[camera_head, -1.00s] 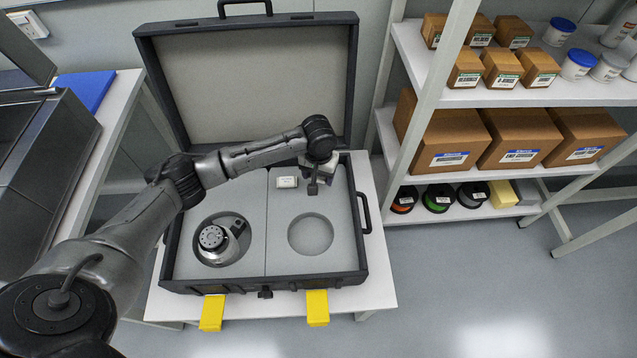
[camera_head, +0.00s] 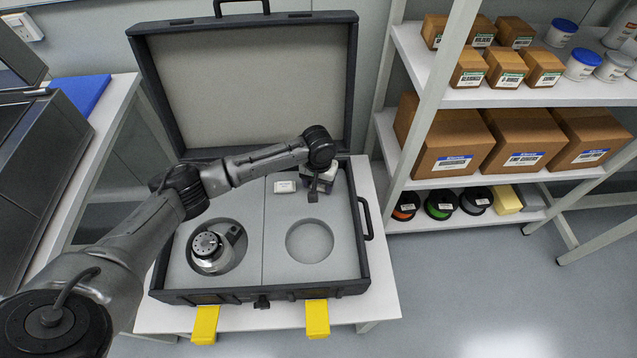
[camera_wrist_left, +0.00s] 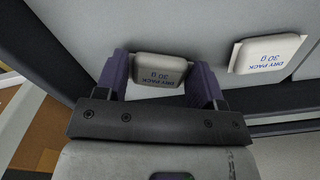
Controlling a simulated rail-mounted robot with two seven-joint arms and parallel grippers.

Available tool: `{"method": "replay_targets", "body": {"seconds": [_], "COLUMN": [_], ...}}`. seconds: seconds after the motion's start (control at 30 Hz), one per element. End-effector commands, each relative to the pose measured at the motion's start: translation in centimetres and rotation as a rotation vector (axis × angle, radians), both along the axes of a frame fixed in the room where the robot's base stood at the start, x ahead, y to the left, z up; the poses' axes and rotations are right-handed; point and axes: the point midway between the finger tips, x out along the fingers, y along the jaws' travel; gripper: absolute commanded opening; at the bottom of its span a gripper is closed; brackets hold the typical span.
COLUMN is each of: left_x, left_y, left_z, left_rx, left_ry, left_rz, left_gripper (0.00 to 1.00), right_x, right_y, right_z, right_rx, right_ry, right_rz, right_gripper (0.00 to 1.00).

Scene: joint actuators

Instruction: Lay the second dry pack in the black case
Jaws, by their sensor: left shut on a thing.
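The open black case (camera_head: 210,297) lies on a white table, with grey foam inside and its lid raised. One white dry pack (camera_head: 285,186) lies on the foam in the back right half; it also shows in the left wrist view (camera_wrist_left: 265,54). My left gripper (camera_head: 313,195) is over the back right of the case, just right of that pack. In the left wrist view, its two fingers are shut on another dry pack (camera_wrist_left: 160,69), labelled 30 g, beside the first with a gap between. The head view hides the held pack behind the gripper. I cannot tell whether it touches the foam. My right gripper is not in view.
A round metal actuator (camera_head: 208,250) sits in the left foam recess. The right round recess (camera_head: 310,241) is empty. Yellow blocks (camera_head: 317,318) stick out at the case front. The upright lid (camera_head: 250,90) stands behind the arm. A shelf with boxes (camera_head: 450,145) is at right.

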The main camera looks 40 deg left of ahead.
Motion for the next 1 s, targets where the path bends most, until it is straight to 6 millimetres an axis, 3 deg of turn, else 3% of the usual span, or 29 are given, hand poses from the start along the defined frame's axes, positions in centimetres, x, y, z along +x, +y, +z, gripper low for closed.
{"method": "replay_targets", "body": {"seconds": [0.17, 0.2, 0.43, 0.77, 1.0], "left_x": [0.0, 0.0, 0.0, 0.0, 0.0], "left_y": [0.0, 0.0, 0.0, 0.0, 0.0], "left_z": [-0.3, -0.4, -0.4, 0.0, 4.4], "left_rx": [-0.001, 0.0, 0.0, 0.001, -0.001], "left_ry": [0.002, 0.001, 0.001, -0.002, -0.001], "left_rz": [0.001, 0.001, 0.0, -0.001, 0.0], "left_gripper": [0.4, 0.66, 0.88, 0.88, 0.88], "right_x": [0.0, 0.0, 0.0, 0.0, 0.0], "right_y": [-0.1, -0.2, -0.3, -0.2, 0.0], "right_z": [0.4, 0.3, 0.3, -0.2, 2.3], "right_rx": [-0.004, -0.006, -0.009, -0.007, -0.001], "right_ry": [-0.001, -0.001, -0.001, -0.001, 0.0], "right_rz": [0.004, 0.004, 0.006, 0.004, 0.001], "right_gripper": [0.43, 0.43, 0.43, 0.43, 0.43]}}
